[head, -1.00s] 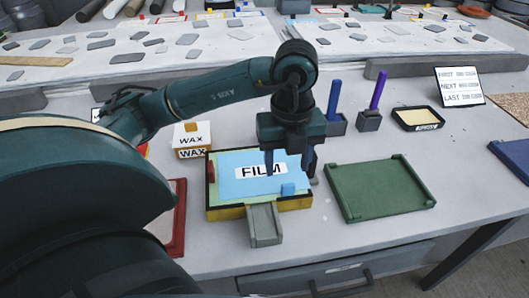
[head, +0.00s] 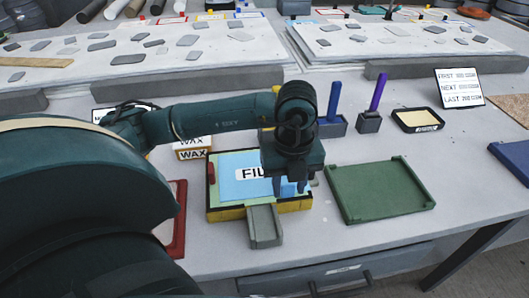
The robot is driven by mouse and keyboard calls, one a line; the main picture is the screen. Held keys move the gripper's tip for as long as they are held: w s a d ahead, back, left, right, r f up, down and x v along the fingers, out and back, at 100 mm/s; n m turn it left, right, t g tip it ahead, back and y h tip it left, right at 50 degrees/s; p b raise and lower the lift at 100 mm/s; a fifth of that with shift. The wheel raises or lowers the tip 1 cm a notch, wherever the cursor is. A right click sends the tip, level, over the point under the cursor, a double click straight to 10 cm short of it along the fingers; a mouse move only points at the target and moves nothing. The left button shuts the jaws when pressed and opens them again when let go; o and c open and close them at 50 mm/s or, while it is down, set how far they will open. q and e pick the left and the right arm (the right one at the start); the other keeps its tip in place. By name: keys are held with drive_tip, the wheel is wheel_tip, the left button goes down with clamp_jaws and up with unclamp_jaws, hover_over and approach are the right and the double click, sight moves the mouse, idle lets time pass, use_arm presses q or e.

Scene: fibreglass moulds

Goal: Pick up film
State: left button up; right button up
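The film (head: 235,188) is a light blue sheet with a white FILM label, lying in a yellow-and-black tray (head: 228,214) on the bench. The label's right part is hidden behind my gripper. A small blue tab (head: 289,189) sits at the film's front right. My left gripper (head: 289,187) points down over this corner, with its fingers apart on either side of the tab. I cannot tell whether they touch it. My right gripper is not in view.
A grey block (head: 264,226) juts from the tray's front. A green tray (head: 380,190) lies to the right, a red-edged frame (head: 178,222) to the left. WAX boxes (head: 193,153) and holders with blue and purple sticks (head: 376,95) stand behind.

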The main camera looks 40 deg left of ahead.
use_arm(q)
drive_tip(key=c, duration=0.6)
wheel_tip(320, 180, up, 10)
drive_tip(key=shift+r, duration=0.1)
